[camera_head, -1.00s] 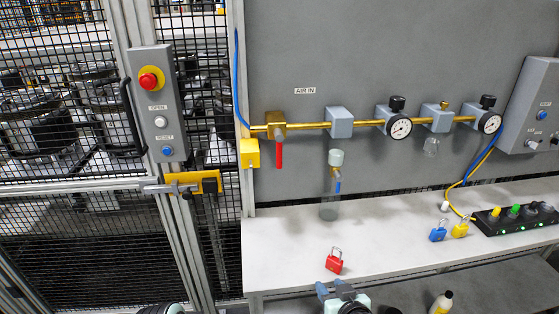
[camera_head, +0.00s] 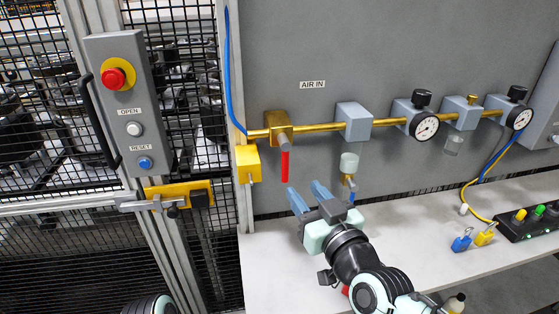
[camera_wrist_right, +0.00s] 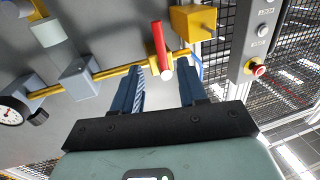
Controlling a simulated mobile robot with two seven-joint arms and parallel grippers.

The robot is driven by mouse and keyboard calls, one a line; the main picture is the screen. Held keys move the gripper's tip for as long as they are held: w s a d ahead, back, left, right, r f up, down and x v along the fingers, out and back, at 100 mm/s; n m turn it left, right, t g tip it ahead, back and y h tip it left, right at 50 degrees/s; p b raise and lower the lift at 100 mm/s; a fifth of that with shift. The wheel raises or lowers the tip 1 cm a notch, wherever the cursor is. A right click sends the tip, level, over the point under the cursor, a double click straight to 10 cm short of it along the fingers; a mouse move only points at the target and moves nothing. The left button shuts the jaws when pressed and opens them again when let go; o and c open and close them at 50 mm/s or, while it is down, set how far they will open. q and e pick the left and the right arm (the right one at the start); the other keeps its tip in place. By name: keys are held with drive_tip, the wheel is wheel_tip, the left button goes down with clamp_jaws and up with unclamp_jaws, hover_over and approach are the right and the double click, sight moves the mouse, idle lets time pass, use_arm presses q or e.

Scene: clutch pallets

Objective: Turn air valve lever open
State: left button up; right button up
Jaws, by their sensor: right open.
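The air valve (camera_head: 278,125) is a brass body on the brass pipe below the AIR IN label. Its red lever (camera_head: 285,165) hangs straight down, across the pipe. My right gripper (camera_head: 306,195) is open, with its blue fingers pointing up and left, just below and to the right of the lever's lower end. In the right wrist view the red lever (camera_wrist_right: 160,45) shows beyond and between the open fingertips (camera_wrist_right: 163,70). I see no contact with it. In the head view my left gripper is not visible.
A yellow box (camera_head: 248,163) sits left of the valve. A regulator (camera_head: 354,121), a filter bowl (camera_head: 349,165) and gauges (camera_head: 425,127) lie along the pipe to the right. Blue and yellow padlocks (camera_head: 462,241) stand on the white bench (camera_head: 265,265). A mesh fence is at left.

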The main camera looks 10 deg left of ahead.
sight(287, 170)
drive_tip(key=p+x, duration=0.1)
drive_tip(key=x, duration=1.1)
drive_tip(key=shift+f, duration=0.1)
clamp_jaws()
